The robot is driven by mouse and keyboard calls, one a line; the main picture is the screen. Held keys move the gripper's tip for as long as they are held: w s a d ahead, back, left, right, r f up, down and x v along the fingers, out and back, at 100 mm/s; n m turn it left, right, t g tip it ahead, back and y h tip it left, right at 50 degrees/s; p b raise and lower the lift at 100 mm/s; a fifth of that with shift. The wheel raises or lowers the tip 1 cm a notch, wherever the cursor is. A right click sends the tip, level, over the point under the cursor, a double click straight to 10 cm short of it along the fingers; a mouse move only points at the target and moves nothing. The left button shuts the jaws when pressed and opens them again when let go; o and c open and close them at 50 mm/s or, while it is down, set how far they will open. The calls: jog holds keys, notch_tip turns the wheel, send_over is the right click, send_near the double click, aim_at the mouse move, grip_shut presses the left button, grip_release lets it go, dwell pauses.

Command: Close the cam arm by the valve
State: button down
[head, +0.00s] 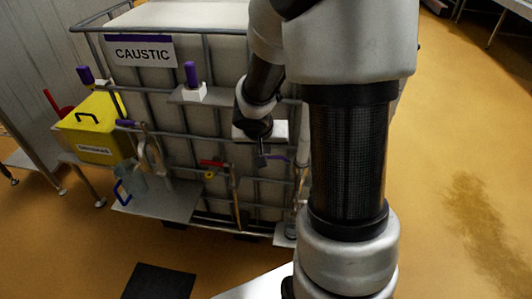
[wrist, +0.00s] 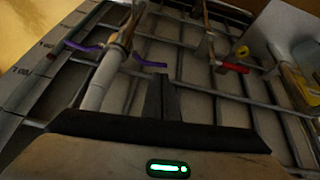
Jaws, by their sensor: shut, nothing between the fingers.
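A hose coupling (wrist: 112,58) shows in the wrist view with a purple cam arm (wrist: 82,46) sticking out on its left and another purple cam arm (wrist: 150,62) on its right. In the head view a purple arm (head: 277,158) shows just right of my fingertips; my arm partly hides the coupling there. A red valve handle (head: 212,164) sits left of my gripper, and also shows at the right in the wrist view (wrist: 234,68). My gripper (head: 262,160) is shut and empty in front of the cage. Its dark fingers (wrist: 161,95) appear just below the right cam arm; I cannot tell whether they touch.
The caged tank has a CAUSTIC sign (head: 143,52). A second hose end with a purple handle (head: 126,123) hangs at the left above a metal shelf (head: 160,199). A yellow box (head: 90,127) stands further left. Cage bars surround the gripper's area. The floor at right is clear.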

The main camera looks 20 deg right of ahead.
aim_at(272, 157)
jog(key=x, duration=0.2)
jog(key=b+x, duration=0.1)
jog(key=x, duration=0.4)
jog(key=shift+w+d+f+b, duration=0.1)
jog(key=shift+d+f+b, duration=0.15)
jog(key=shift+d+b, duration=0.15)
